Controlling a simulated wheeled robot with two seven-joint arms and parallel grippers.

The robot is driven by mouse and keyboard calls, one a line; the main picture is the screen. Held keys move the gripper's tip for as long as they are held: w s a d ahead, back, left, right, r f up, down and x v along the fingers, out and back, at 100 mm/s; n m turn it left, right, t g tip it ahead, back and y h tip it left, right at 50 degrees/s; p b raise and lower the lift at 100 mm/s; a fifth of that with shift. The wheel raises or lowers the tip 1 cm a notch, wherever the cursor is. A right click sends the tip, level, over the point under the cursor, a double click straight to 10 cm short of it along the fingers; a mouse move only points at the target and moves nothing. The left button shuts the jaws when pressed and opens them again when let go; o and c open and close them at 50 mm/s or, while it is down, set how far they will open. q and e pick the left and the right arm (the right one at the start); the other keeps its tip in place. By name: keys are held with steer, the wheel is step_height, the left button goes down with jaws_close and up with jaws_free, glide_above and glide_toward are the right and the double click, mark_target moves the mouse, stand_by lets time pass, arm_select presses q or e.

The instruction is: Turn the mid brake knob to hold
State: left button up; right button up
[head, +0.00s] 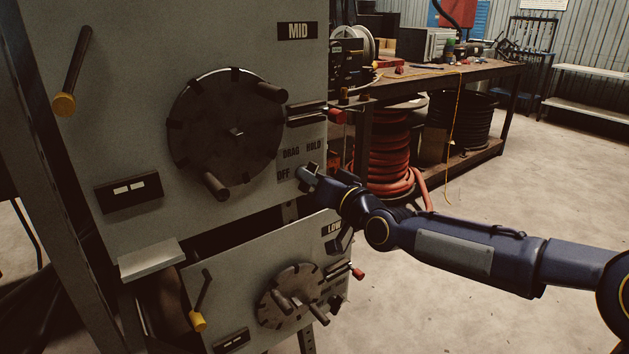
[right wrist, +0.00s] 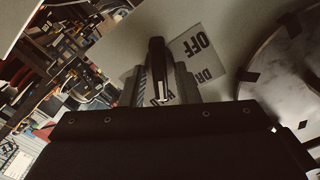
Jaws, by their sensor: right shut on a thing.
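The mid brake knob (right wrist: 156,66) is a dark bar-shaped knob with a white mark at its lower end in the right wrist view. I cannot tell for certain which word the mark points to. My right gripper (right wrist: 160,88) is shut on it, one finger on each side. In the head view my right gripper (head: 309,175) is at the lower right of the MID panel (head: 225,35) and mostly hides the knob. The label plate (head: 300,150) reads OFF, DRAG and HOLD; it also shows in the right wrist view (right wrist: 202,47), partly covered. My left gripper is not in view.
A large dark reel wheel (head: 225,125) with a handle sticks out left of the knob. A red-tipped lever (head: 337,117) is just above my right gripper. The LOWER panel (head: 225,290) sits below. Red hose (head: 385,150) and a workbench (head: 450,75) stand behind; the floor at right is clear.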

stand_by(0.3)
steer(key=o, duration=0.6)
steer(key=v, duration=0.8)
